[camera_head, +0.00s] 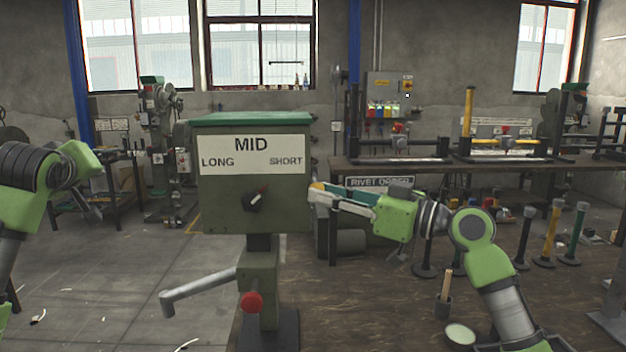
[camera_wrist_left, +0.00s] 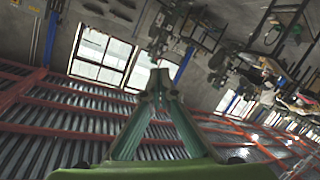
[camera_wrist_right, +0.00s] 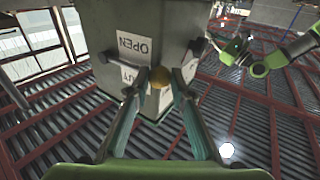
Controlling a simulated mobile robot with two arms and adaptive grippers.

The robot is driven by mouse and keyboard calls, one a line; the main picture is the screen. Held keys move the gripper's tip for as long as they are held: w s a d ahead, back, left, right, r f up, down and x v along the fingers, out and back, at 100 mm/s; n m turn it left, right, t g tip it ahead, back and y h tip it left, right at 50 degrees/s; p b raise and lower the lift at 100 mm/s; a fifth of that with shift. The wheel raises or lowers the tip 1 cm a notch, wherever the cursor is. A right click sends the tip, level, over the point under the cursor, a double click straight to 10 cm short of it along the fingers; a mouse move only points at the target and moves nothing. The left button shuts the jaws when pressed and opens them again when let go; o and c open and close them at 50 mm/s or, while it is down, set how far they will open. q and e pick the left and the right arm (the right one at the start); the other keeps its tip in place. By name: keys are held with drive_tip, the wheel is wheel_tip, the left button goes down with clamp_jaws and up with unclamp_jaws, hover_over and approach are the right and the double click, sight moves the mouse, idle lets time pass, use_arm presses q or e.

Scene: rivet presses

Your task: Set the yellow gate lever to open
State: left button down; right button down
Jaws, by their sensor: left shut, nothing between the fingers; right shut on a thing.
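The green press box (camera_head: 250,205) stands in front of me, with a dial between LONG, MID and SHORT marks. The yellow knob (camera_wrist_right: 161,77) of the gate lever shows in the right wrist view, at the box's side face. An OPEN label (camera_wrist_right: 133,45) and a partly hidden label ending in "UT" (camera_wrist_right: 128,76) are beside it; the knob is close to the latter. My right gripper (camera_head: 318,190) reaches the box's right side, its fingers shut on the knob; it also shows in the right wrist view (camera_wrist_right: 162,82). My left gripper (camera_wrist_left: 160,85) is shut, empty, and away from the box.
A grey crank arm (camera_head: 198,290) and a red knob (camera_head: 251,301) stick out below the box. A workbench (camera_head: 430,165) with fixtures stands behind at the right. Several posts (camera_head: 551,235) and a white bowl (camera_head: 460,334) stand on the brown surface.

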use_arm(q)
drive_tip(key=s+d+r+m+t+h, duration=0.1)
drive_tip(key=s+d+r, duration=0.3)
drive_tip(key=d+r, duration=0.3)
drive_tip(key=s+d+r+t+h, duration=0.1)
drive_tip(key=s+d+r, duration=0.3)
drive_tip(key=d+r, duration=0.3)
drive_tip(key=s+d+f+m+g+h, duration=0.1)
drive_tip(key=s+d+f+m, duration=0.2)
drive_tip(key=d, duration=0.7)
drive_tip(key=s+d+f+m+g+h, duration=0.1)
drive_tip(key=s+d+f+m+h, duration=0.1)
drive_tip(key=s+d, duration=0.6)
drive_tip(key=s+d+f+m+h, duration=0.1)
drive_tip(key=s+d+f+m, duration=0.15)
drive_tip(key=d, duration=0.95)
drive_tip(key=f+x, duration=0.2)
drive_tip(key=x, duration=1.1)
drive_tip(key=shift+s, duration=0.4)
drive_tip(key=shift+f, duration=0.2)
